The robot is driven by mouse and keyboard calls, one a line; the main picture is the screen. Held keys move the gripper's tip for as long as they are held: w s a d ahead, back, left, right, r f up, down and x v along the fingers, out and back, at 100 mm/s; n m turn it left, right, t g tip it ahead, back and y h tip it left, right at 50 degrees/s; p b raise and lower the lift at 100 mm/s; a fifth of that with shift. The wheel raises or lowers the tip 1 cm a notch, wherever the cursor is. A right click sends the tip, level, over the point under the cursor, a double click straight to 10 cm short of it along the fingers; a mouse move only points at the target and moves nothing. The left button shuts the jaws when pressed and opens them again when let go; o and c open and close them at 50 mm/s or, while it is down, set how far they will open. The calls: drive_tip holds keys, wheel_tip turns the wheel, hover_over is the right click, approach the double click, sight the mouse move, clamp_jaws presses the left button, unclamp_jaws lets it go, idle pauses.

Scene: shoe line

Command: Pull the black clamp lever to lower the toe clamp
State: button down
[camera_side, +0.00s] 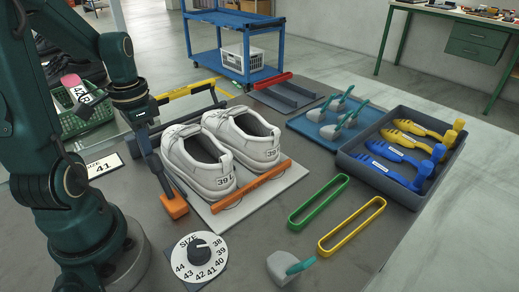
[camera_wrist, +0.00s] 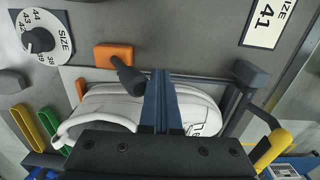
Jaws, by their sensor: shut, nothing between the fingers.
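The black clamp lever (camera_wrist: 129,77) rises from an orange block (camera_wrist: 113,55) in the wrist view; that block also shows in the side view (camera_side: 174,205), left of the shoes. My gripper (camera_wrist: 159,75) is shut and empty, its blue-grey fingers just right of the lever's knob. In the side view my gripper (camera_side: 156,165) points down beside the left shoe and partly hides the lever. I cannot tell whether it touches the lever. A dark frame with a yellow bar (camera_side: 186,90), apparently the toe clamp, stands behind the toes. White shoes (camera_side: 195,160) rest on a light plate.
An orange bar (camera_side: 252,186) runs behind the heels. A size dial (camera_side: 198,257) sits in front. Green (camera_side: 318,203) and yellow loops lie right, near a grey tray (camera_side: 415,190) with blue and yellow tools. A size 41 card (camera_side: 103,165) lies left.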

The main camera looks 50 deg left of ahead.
drive_tip(key=shift+a, duration=0.3)
wheel_tip(320, 180, up, 9)
idle(0.9)
drive_tip(key=shift+w, duration=0.1)
drive_tip(key=d+t, duration=0.5)
drive_tip(key=d, duration=1.1)
drive_tip(key=shift+w+t, duration=0.3)
drive_tip(key=shift+t, duration=0.1)
